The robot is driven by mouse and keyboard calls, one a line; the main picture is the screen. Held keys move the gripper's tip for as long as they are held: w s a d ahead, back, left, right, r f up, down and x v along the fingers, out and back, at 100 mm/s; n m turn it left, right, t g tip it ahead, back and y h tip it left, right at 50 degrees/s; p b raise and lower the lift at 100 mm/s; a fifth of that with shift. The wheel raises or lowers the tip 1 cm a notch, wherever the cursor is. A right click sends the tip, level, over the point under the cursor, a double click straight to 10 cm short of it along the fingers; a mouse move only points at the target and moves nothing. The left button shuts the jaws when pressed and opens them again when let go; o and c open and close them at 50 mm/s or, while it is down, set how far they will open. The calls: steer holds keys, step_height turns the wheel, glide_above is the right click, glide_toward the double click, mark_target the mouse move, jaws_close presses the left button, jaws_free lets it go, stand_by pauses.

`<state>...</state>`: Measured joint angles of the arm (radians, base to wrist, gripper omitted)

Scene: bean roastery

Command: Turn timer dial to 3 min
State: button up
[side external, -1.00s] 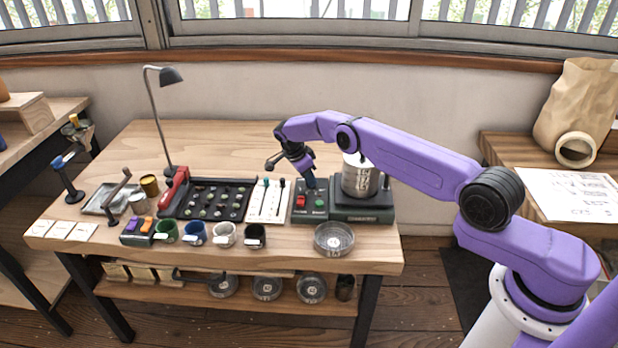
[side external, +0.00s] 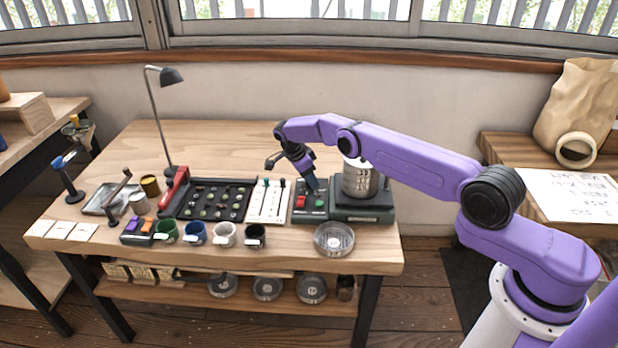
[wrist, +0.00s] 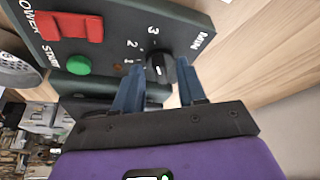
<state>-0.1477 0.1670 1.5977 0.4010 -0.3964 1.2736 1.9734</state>
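The timer dial (wrist: 158,69) is a black knob on a dark green panel (wrist: 200,22), with white numbers 1, 2 and 3 along one side. I cannot clearly read which number it points to. My gripper (wrist: 161,66) has its two blue fingers on either side of the dial, parted, with narrow gaps that look open; contact is hard to judge. In the side view my gripper (side external: 313,186) is low over the control box (side external: 309,214), hiding the dial there.
A red power switch (wrist: 68,27) and green start button (wrist: 78,65) sit beside the dial. A metal canister (side external: 360,180) stands close right of my gripper. A white board with sliders (side external: 268,203) is at its left, and a round clear dish (side external: 334,238) is in front.

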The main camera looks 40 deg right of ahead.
steer(key=shift+r, duration=0.1)
steer(key=v, duration=1.2)
steer(key=shift+a, duration=0.1)
